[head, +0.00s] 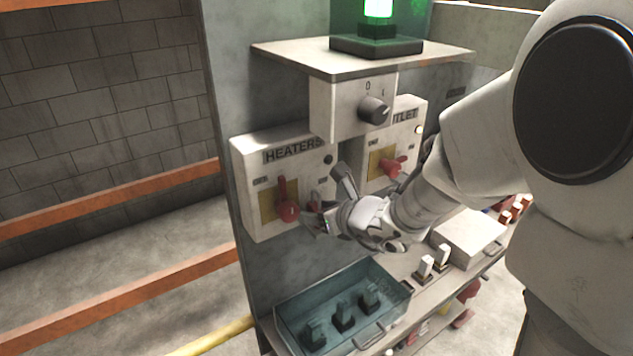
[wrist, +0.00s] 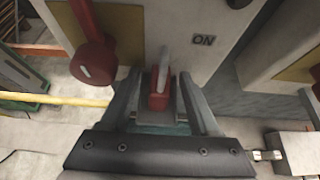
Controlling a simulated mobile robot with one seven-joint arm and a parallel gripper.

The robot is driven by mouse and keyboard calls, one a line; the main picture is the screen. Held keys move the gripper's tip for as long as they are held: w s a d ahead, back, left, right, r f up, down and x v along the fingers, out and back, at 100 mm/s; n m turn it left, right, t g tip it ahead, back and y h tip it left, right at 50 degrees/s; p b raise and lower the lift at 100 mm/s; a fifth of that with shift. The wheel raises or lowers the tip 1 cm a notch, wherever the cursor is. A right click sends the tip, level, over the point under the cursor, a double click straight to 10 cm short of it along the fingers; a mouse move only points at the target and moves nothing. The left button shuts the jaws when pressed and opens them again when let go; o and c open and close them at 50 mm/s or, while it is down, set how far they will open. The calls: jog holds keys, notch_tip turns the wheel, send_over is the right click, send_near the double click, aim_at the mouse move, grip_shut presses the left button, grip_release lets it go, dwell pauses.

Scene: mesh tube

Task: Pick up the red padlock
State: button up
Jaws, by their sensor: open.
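The red padlock (wrist: 158,90) is in the wrist view, with its grey shackle pointing up against the light panel. It lies between the two fingers of my gripper (wrist: 159,82), which is open, with a small gap visible at each side. In the head view my gripper (head: 328,203) is at the lower right of the HEATERS box (head: 250,165), right of its red switch handle (head: 286,205). There the padlock is mostly hidden by the fingers; its grey shackle (head: 316,198) shows beside them.
The red switch handle also shows close left of my fingers in the wrist view (wrist: 93,58). A second box with a red handle (head: 393,166) stands to the right. Below are a teal tray (head: 290,306) with dark blocks and a shelf with a white box (head: 470,236).

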jog(key=shift+c, duration=0.3)
grip_shut()
jog(key=shift+r, duration=0.2)
